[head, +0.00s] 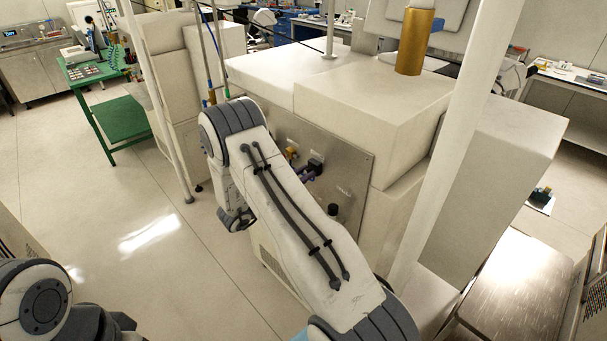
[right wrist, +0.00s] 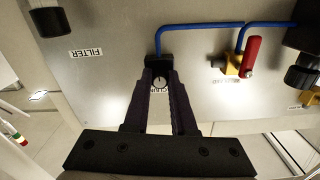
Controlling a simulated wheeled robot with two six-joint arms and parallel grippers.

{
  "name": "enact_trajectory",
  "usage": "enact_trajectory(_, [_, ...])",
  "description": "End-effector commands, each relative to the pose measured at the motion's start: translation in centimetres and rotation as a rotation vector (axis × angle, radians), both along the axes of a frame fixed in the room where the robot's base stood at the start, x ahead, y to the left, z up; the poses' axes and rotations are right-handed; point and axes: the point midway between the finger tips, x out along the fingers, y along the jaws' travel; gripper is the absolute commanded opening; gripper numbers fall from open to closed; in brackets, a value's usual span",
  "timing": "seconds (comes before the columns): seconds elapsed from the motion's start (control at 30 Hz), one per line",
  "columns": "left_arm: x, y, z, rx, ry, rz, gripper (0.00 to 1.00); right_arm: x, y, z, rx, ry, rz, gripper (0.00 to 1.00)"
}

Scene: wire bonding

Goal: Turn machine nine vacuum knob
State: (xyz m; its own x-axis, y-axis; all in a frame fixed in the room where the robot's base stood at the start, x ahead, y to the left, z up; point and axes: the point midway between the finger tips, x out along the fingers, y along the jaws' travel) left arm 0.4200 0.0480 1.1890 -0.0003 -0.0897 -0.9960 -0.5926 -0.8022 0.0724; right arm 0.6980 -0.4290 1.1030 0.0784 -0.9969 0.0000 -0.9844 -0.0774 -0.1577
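The metal panel (head: 350,178) of the near machine holds small black and yellow fittings. In the right wrist view my right gripper (right wrist: 161,78) points at the panel (right wrist: 110,75), its two dark fingers on either side of a small black fitting (right wrist: 158,63) with a pale round face. A blue tube runs into this fitting from above. A gap shows between the fingers; I cannot tell whether they press on the fitting. Its label is partly hidden between the fingers. In the head view the right fingers (head: 301,173) show beside the black fitting (head: 316,164). My left gripper is not in view.
A black knob (right wrist: 47,20) sits near the FILTER label (right wrist: 86,53). A red-handled yellow valve (right wrist: 250,58) and another black knob (right wrist: 301,76) lie to the right. A pale post (head: 450,140) stands before the machine. A green table (head: 118,118) is far left; floor between is clear.

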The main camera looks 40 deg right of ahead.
Motion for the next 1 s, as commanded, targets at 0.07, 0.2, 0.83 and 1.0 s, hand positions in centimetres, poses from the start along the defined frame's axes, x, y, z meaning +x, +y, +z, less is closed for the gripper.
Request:
enact_trajectory(0.07, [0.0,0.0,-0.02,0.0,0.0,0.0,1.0,0.01,0.02,0.01,-0.002,0.025,0.0,0.0])
enact_trajectory(0.2, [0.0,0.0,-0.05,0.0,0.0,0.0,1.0,0.0,0.04,0.02,-0.008,0.104,0.0,0.0])
enact_trajectory(0.83, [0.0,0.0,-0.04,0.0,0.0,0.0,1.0,-0.01,0.02,0.03,-0.009,0.121,0.0,0.54])
enact_trajectory(1.0, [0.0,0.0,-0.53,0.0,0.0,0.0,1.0,-0.01,0.77,-0.13,-0.01,0.12,0.001,0.54])
